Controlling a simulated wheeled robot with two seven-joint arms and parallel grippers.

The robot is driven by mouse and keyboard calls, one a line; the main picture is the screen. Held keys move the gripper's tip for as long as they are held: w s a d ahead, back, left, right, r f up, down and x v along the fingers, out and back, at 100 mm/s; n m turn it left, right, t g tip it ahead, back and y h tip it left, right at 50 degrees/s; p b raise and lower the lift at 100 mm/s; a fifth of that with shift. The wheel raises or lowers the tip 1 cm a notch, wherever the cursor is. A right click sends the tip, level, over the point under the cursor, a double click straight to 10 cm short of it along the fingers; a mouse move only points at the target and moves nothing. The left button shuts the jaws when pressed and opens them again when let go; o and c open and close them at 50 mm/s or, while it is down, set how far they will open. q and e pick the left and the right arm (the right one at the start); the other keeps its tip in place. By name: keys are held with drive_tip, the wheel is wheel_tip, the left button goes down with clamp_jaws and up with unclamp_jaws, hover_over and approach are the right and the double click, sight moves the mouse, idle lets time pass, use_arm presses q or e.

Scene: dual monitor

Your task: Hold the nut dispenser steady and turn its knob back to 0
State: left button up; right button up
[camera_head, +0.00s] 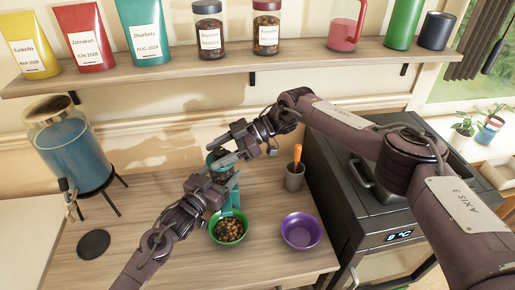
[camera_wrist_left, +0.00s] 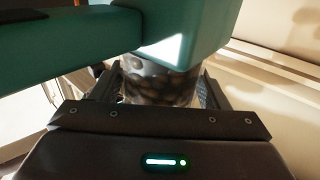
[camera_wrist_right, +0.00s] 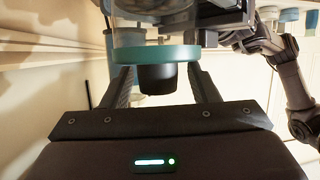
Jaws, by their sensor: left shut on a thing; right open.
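The nut dispenser (camera_head: 231,199) is teal with a clear body and stands over the green bowl of nuts (camera_head: 228,231), partly hidden by my grippers in the head view. My left gripper (camera_head: 222,178) is shut on its clear nut-filled section (camera_wrist_left: 160,82), seen in the left wrist view. My right gripper (camera_head: 222,156) is open at the dispenser's upper part. In the right wrist view, the black knob (camera_wrist_right: 157,78) sits below a teal ring (camera_wrist_right: 155,54), between the open fingers. Gaps show on both sides of the knob. Its setting marks cannot be read.
A purple bowl (camera_head: 301,231) and a grey cup with an orange-handled tool (camera_head: 295,178) stand to the right. A blue-filled drink dispenser (camera_head: 75,152) and a dark round coaster (camera_head: 93,244) are at left. The black oven (camera_head: 365,200) borders the counter's right. A shelf (camera_head: 235,66) runs above.

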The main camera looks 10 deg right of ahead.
drive_tip(key=m+t, duration=0.4)
drive_tip(key=t, duration=0.1)
drive_tip(key=shift+d+r+m+h, duration=0.1)
drive_tip(key=shift+r+m+h, duration=0.05)
drive_tip(key=shift+m+h, duration=0.15)
drive_tip(key=m+t+h, duration=0.1)
drive_tip(key=m+t, duration=0.1)
drive_tip(key=t, duration=0.1)
drive_tip(key=shift+r+m, duration=0.1)
drive_tip(key=shift+m, duration=0.3)
drive_tip(key=shift+d+r+m+t, duration=0.15)
drive_tip(key=shift+d+m+t, duration=0.15)
drive_tip(key=shift+t, duration=0.2)
drive_tip(key=v, duration=1.1)
drive_tip(key=shift+s+r, duration=0.15)
drive_tip(key=shift+r, duration=0.1)
drive_tip(key=shift+a, duration=0.1)
